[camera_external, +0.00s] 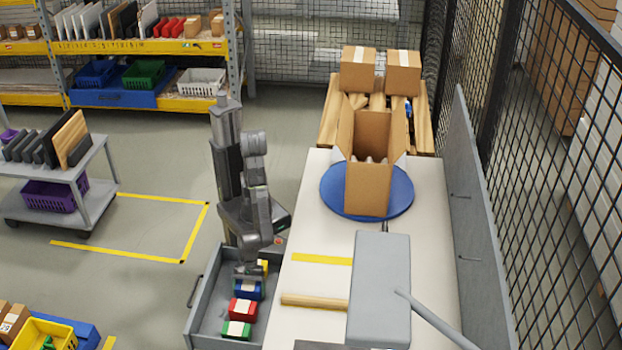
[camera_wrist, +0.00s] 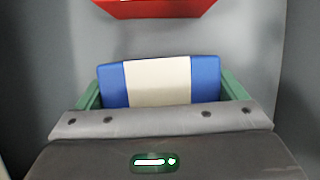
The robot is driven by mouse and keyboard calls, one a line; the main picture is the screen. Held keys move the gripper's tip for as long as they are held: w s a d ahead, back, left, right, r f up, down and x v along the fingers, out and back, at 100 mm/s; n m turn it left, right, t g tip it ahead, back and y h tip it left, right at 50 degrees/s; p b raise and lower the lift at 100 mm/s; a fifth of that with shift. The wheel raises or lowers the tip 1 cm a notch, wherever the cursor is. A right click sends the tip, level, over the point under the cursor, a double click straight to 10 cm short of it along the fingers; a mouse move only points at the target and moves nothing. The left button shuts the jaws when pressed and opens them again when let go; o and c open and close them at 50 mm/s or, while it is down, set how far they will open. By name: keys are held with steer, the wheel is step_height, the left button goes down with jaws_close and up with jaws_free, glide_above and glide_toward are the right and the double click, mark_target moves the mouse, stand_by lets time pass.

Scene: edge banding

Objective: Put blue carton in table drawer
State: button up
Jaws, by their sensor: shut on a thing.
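The blue carton (camera_wrist: 205,80), with a pale band across its middle, sits between the two green-padded fingers of my gripper (camera_wrist: 160,92) in the wrist view. My gripper (camera_external: 248,280) is shut on it. In the external view the blue carton (camera_external: 248,291) is inside or just above the open table drawer (camera_external: 207,315), at the far end of a row of cartons. Whether it touches the drawer floor cannot be told. A red carton (camera_external: 242,309) and a green carton (camera_external: 237,329) lie nearer in the drawer. A yellow carton (camera_external: 262,265) is partly hidden behind my gripper.
The white table (camera_external: 320,240) stands right of the drawer. It carries a blue turntable (camera_external: 337,190) with an open cardboard box (camera_external: 368,188), a grey machine (camera_external: 378,280) and a wooden roller (camera_external: 314,301). A red carton (camera_wrist: 155,8) shows at the top of the wrist view.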

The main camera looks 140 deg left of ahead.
steer(key=shift+f, duration=0.2)
steer(key=o, duration=0.8)
steer(key=shift+c, duration=0.2)
steer(key=shift+r, duration=0.55)
steer(key=p+v, duration=0.2)
steer(key=v, duration=0.9)
steer(key=shift+r, duration=0.15)
steer(key=shift+s+a, duration=0.1)
